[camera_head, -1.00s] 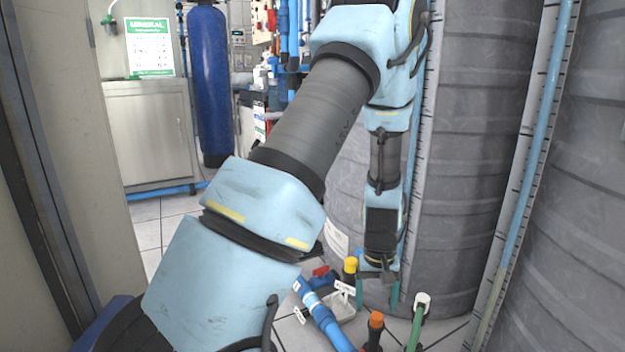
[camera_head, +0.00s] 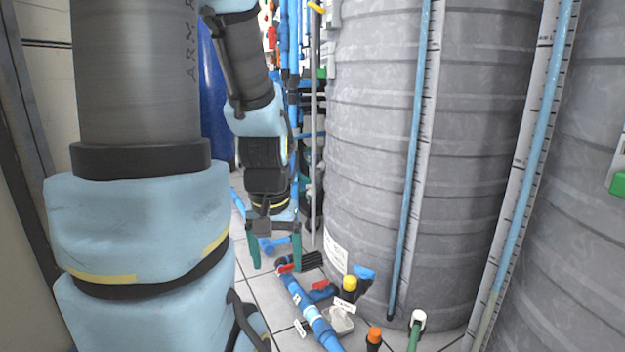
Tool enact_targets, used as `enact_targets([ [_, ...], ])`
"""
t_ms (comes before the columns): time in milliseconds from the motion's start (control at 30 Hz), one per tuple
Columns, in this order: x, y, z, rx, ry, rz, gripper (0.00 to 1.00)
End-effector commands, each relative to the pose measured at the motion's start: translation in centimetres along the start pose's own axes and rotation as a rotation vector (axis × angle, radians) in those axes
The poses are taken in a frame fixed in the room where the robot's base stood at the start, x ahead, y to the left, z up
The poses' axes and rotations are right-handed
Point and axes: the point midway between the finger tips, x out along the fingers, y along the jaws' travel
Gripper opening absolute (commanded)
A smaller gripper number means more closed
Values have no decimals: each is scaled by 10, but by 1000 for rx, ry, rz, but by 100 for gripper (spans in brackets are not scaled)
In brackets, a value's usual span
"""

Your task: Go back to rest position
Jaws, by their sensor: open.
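My gripper (camera_head: 275,252) hangs pointing down near the middle of the picture, with two green fingers spread apart and nothing between them. Behind and below it, blue pipework (camera_head: 300,300) with red valve handles lies along the tiled floor. The gripper appears apart from the pipes, though the exact distance is hard to tell. My arm's large light-blue and grey links fill the left side of the view and hide what is behind them.
Large grey ribbed tanks (camera_head: 460,150) stand at the right, with level scales and blue tubes. A yellow-capped fitting (camera_head: 349,284) and an orange-capped one (camera_head: 374,335) stand low by the tank. A blue cylinder (camera_head: 213,100) is partly hidden behind my arm. Some bare floor (camera_head: 252,300) shows.

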Motion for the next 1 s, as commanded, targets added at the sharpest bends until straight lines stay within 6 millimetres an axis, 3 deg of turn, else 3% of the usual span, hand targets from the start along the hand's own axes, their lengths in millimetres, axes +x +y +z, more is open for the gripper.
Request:
enact_targets([
  [33,-20,0,-3,0,0,0,83],
  [267,-75,0,-11,-1,1,0,83],
  [1000,-302,1,-43,-1,0,1,83],
])
